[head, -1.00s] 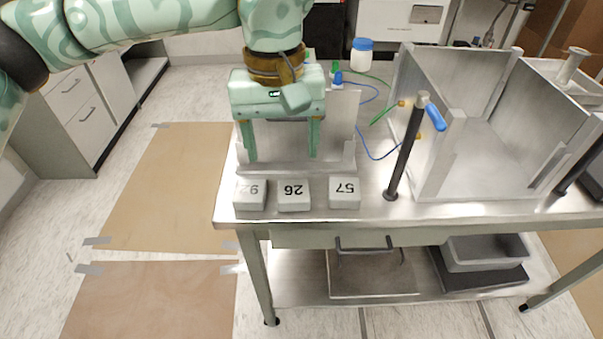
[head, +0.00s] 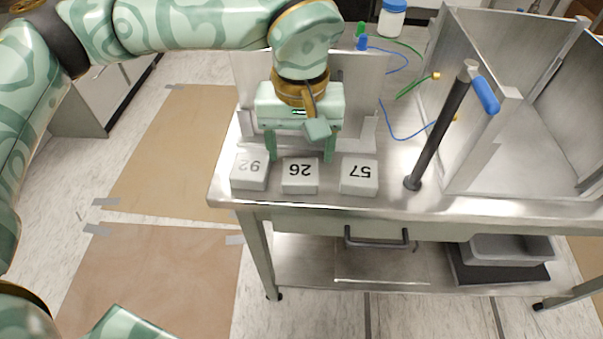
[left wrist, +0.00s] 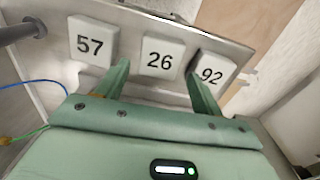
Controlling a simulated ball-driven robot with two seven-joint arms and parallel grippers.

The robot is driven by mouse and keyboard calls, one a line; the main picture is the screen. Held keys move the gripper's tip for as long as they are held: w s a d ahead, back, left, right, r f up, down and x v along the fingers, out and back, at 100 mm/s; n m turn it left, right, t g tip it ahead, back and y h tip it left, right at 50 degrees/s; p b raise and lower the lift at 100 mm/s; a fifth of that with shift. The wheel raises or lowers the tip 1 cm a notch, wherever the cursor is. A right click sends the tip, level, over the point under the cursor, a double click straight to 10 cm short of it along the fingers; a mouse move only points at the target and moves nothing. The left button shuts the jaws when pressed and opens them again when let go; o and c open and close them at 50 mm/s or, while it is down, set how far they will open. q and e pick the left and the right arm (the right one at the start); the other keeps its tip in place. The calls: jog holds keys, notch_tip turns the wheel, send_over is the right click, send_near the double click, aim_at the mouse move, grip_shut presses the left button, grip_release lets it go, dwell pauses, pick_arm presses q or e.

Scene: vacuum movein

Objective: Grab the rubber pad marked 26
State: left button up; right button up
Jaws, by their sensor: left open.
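The rubber pad marked 26 (head: 300,178) is a pale grey block lying on the steel table near its front edge. It is the middle of three pads, and its number is upside down in the head view. In the left wrist view, pad 26 (left wrist: 161,58) shows between the fingertips. My left gripper (head: 301,158) is open and empty, pointing down above and just behind pad 26. Its fingers also show in the left wrist view (left wrist: 157,72). I cannot tell the exact height of the tips over the pad. My right gripper is not in view.
Pad 92 (head: 249,172) lies left of pad 26 and pad 57 (head: 359,177) lies right, with narrow gaps. A dark post with a blue handle (head: 440,125) stands to the right. A large metal bin (head: 520,150) is beyond it. Blue and green tubes lie behind.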

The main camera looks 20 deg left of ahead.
aim_at(300, 170)
pick_arm(q)
notch_tip(300, 170, down, 5)
jog(key=shift+w+a+b, duration=0.1)
jog(key=shift+w+b, duration=0.05)
jog(key=shift+b, duration=0.85)
jog(key=shift+r, duration=0.1)
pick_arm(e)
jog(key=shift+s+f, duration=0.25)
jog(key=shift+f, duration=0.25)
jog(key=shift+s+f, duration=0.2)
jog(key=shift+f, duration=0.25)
pick_arm(q)
jog(key=c, duration=0.8)
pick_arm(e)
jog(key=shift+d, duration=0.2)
